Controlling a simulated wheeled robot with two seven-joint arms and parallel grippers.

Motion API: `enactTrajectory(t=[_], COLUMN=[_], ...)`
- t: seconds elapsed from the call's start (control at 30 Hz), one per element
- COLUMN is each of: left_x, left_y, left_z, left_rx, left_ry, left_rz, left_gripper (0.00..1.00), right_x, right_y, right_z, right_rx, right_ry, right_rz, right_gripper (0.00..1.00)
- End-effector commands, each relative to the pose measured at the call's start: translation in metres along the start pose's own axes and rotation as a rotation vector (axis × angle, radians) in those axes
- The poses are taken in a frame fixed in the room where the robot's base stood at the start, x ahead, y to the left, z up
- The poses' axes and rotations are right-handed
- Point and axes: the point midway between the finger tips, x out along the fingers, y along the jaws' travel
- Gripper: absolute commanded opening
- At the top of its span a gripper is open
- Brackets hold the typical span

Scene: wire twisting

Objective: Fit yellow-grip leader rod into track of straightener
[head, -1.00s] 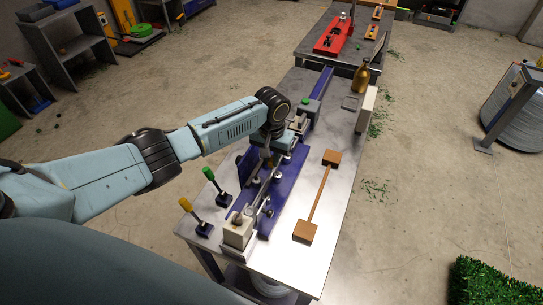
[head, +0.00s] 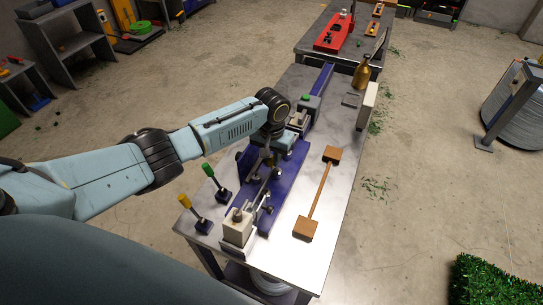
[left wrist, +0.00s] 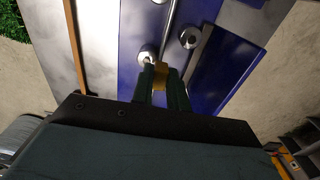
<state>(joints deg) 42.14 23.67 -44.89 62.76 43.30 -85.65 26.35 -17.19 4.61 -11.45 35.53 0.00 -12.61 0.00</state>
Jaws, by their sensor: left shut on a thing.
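The straightener is a blue plate (head: 288,178) with steel rollers on the bench; it also fills the middle of the left wrist view (left wrist: 131,45). My left gripper (head: 267,160) is low over the plate among the rollers. In the left wrist view its fingers (left wrist: 162,80) are shut on the yellow grip (left wrist: 162,72). The thin grey leader rod (left wrist: 171,25) runs from the grip away from me, between two rollers (left wrist: 190,38). I cannot tell whether it is seated in the track. My right gripper is not in view.
Levers with a yellow knob (head: 184,202) and a green knob (head: 208,169) stand left of the plate. A white block (head: 238,228) is at its near end. Right of it lies an orange-brown bar with end blocks (head: 306,229). A brass bottle (head: 362,76) stands farther back.

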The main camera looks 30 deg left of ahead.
Motion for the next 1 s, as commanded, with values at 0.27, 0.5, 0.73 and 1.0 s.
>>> enactTrajectory(t=[0.27,0.5,0.73,1.0], left_x=[0.007,0.006,0.005,-0.034], left_y=[0.000,0.000,0.000,0.000], left_z=[0.000,0.000,0.000,-0.001], left_rx=[0.000,0.000,0.000,0.001], left_ry=[-0.001,-0.001,0.000,0.004], left_rz=[0.000,0.000,0.000,0.002], left_gripper=[0.18,0.41,0.41,0.41], right_x=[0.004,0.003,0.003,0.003], right_y=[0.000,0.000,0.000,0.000], right_z=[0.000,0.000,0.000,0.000], right_rx=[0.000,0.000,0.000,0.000], right_ry=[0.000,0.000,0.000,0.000], right_rz=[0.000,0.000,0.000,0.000], right_gripper=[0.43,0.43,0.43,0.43])
